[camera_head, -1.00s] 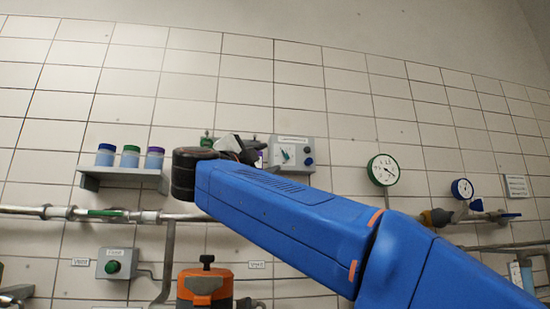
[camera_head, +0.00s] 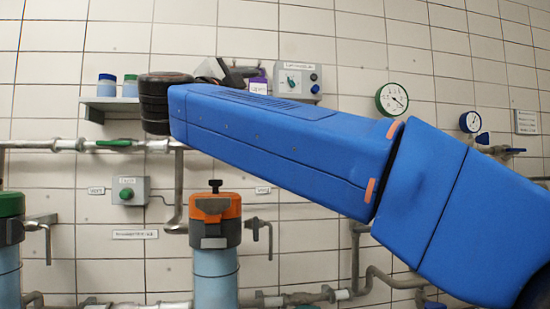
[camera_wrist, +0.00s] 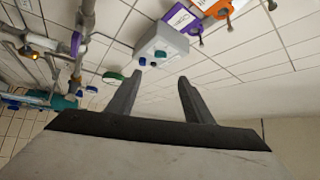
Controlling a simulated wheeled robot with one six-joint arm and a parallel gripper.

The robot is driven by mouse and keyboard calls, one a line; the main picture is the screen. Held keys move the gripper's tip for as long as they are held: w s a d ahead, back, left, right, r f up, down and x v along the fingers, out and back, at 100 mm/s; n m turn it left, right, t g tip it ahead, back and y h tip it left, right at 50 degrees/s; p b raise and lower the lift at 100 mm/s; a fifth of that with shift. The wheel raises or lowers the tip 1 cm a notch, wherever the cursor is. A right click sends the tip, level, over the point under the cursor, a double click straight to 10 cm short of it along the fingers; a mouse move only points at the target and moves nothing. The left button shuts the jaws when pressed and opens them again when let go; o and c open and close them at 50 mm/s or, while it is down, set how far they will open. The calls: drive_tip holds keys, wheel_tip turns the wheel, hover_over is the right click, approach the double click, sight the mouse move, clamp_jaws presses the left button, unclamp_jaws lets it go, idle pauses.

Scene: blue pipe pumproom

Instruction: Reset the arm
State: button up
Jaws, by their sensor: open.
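My blue arm crosses the head view from the lower right to the upper left, in front of the tiled wall. My gripper shows in the wrist view (camera_wrist: 158,98), with its two dark fingers apart and nothing between them. In the head view the arm's links mostly hide the gripper; only dark and pale parts show above the arm. Beyond the fingertips in the wrist view is a grey control box (camera_wrist: 160,45) on the wall. The same kind of box (camera_head: 299,80) shows behind the arm in the head view.
A shelf (camera_head: 105,104) with blue-lidded jars is left of the arm. A green-rimmed gauge (camera_head: 392,99) and a blue-rimmed gauge (camera_head: 471,121) hang at right. An orange-topped blue cylinder (camera_head: 215,225), a green-button box (camera_head: 129,191) and grey pipes (camera_head: 60,145) are below.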

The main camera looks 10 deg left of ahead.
drive_tip(key=w+d+n+t+y, duration=0.5)
drive_tip(key=d+n+y, duration=0.2)
drive_tip(key=n+y, duration=0.4)
drive_tip(key=s+d+f+n+g+y, duration=0.25)
drive_tip(key=d+f+n+g, duration=0.3)
drive_tip(key=f, duration=0.85)
drive_tip(key=s+d+f+n+g+y, duration=0.1)
drive_tip(key=d+f+n+g+y, duration=0.35)
drive_tip(key=f, duration=0.95)
drive_tip(key=s+d+f+g+h, duration=0.3)
drive_tip(key=s+d+f, duration=0.4)
drive_tip(key=f, duration=0.6)
drive_tip(key=s+d+f+m+g+h, duration=0.1)
drive_tip(key=s+d+f+g, duration=0.3)
drive_tip(key=s+d+f, duration=0.4)
drive_tip(key=s+d+f+m+g+h, duration=0.1)
drive_tip(key=s+d+f+g+h, duration=0.2)
drive_tip(key=s+d+f, duration=0.5)
drive_tip(key=s+f+h, duration=0.1)
drive_tip(key=s+f, duration=0.2)
drive_tip(key=f, duration=0.8)
drive_tip(key=shift+s+d+f+h, duration=0.15)
drive_tip(key=shift+d+f+h, duration=0.15)
drive_tip(key=shift+f, duration=0.1)
